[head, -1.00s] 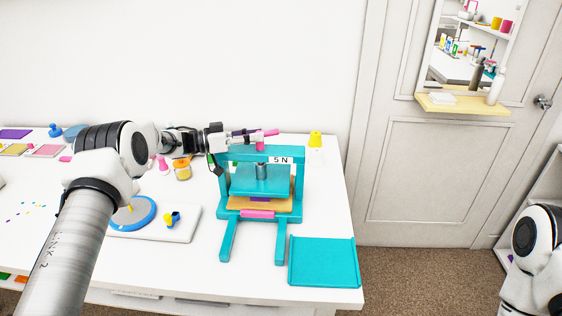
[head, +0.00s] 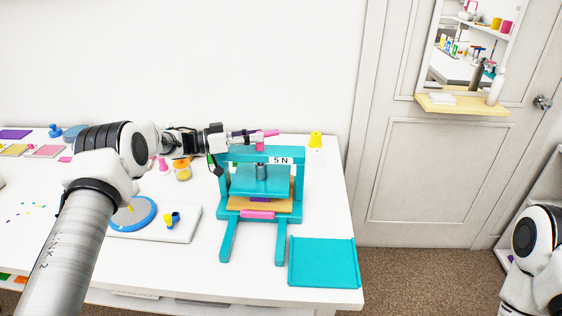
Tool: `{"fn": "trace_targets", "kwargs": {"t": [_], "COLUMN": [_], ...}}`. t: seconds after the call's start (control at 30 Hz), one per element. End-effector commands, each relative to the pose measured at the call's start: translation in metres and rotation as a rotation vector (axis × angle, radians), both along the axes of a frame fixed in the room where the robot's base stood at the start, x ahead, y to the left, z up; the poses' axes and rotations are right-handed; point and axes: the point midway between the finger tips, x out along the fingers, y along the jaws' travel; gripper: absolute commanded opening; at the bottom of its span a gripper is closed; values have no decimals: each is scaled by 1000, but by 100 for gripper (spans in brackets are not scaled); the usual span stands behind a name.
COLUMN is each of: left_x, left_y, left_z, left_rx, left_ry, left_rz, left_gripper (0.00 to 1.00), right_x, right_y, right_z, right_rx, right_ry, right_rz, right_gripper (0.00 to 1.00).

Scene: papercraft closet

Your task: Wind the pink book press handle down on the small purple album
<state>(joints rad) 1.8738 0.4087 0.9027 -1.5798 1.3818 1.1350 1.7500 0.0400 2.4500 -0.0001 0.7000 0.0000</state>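The teal book press (head: 297,190) stands on the white table, with a "5 N" label on its top beam. Its pink handle (head: 270,133) sits above the beam on a pink hub. A small strip of the purple album (head: 262,198) shows between the teal pressing plate (head: 262,180) and a tan board (head: 240,204); most of it is hidden under the plate. I cannot tell whether the plate touches it. My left gripper (head: 248,136) is at the left end of the handle, above the beam; its finger gap is too small to read. My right gripper is out of view.
A teal tray (head: 324,262) lies at the table's front right corner. A white board (head: 185,227) with a blue-rimmed disc is left of the press.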

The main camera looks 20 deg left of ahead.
Motion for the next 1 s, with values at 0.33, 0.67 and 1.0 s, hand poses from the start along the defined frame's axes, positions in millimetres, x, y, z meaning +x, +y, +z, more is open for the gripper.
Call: {"fn": "trace_targets", "kwargs": {"t": [0.33,0.67,1.0], "left_x": [0,-16,-31], "left_y": [0,28,52], "left_z": [0,2,0], "left_rx": [-1,-2,1], "left_ry": [1,1,1], "left_rz": [0,2,0], "left_gripper": [53,53,53], "right_x": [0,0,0], "right_y": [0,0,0], "right_z": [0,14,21], "right_rx": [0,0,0], "right_ry": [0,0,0], "right_rz": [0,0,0], "right_gripper": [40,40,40]}}
